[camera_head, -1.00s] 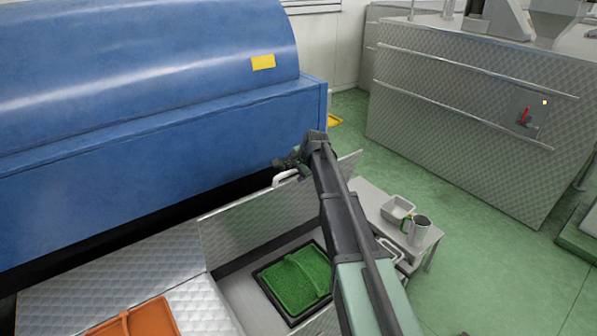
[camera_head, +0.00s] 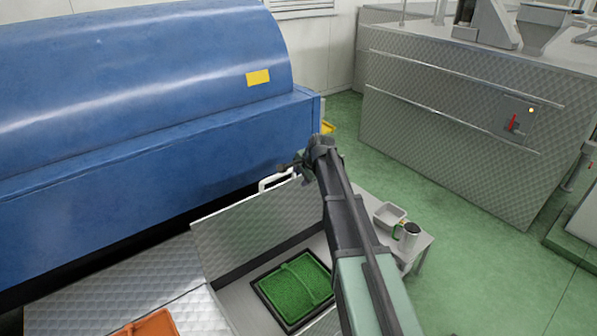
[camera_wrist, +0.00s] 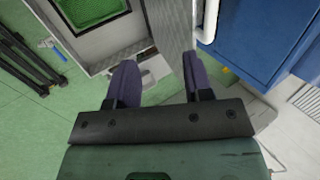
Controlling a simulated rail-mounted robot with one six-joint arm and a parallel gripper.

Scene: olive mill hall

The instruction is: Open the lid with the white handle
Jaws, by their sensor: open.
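The metal checker-plate lid (camera_head: 235,222) stands raised, roughly upright, behind an open compartment. Its white handle (camera_head: 264,184) is at the lid's upper edge, on the side facing the blue machine. In the wrist view the lid (camera_wrist: 168,22) is seen nearly edge-on beyond my fingers, with the white handle (camera_wrist: 209,20) to its right. My gripper (camera_wrist: 158,70) is open, with nothing visible between its fingers. In the head view it is beside the handle, to its right, partly hidden by my wrist. The handle appears apart from the fingers.
A green tray (camera_head: 262,292) lies in the open compartment. An orange item (camera_head: 152,325) shows at the lower left. The blue machine (camera_head: 130,110) stands close behind the lid. A small table (camera_head: 424,244) with a white bin (camera_head: 388,216) and a mug (camera_head: 410,236) is at right.

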